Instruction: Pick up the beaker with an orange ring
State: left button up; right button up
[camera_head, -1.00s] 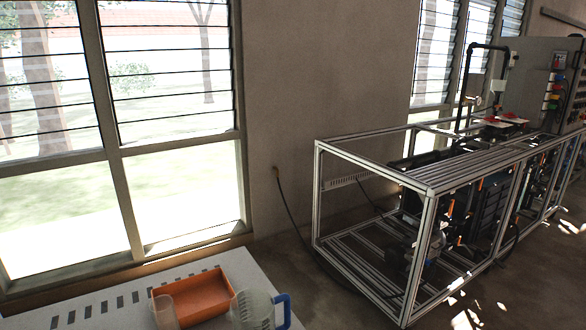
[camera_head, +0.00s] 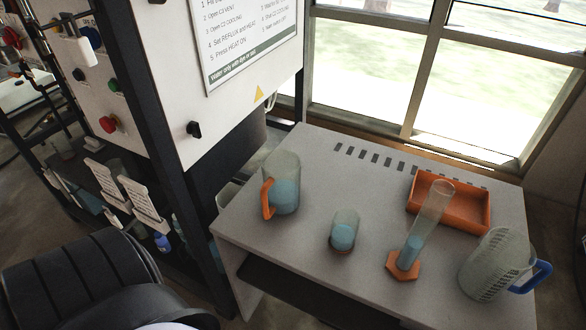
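A small clear beaker (camera_head: 344,231) with blue liquid stands upright on the light grey table (camera_head: 300,240), near its front edge in the head view. A brownish-orange band shows around its foot; the band is small and partly hard to make out. To its left is a larger clear jug (camera_head: 285,184) with blue liquid and an orange handle. To its right is a tall measuring cylinder (camera_head: 428,222) on an orange foot. Neither of my grippers is in view.
An orange tray (camera_head: 478,211) lies behind the cylinder. A clear jug with a blue handle (camera_head: 492,264) stands at the table's right front. A white panel cabinet (camera_head: 205,100) on a dark frame borders the table's left. Bare tabletop lies behind the beaker.

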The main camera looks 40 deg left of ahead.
aim_at(346, 221)
jog(key=u, duration=0.8)
jog(key=j, duration=0.15)
jog(key=z, duration=0.05)
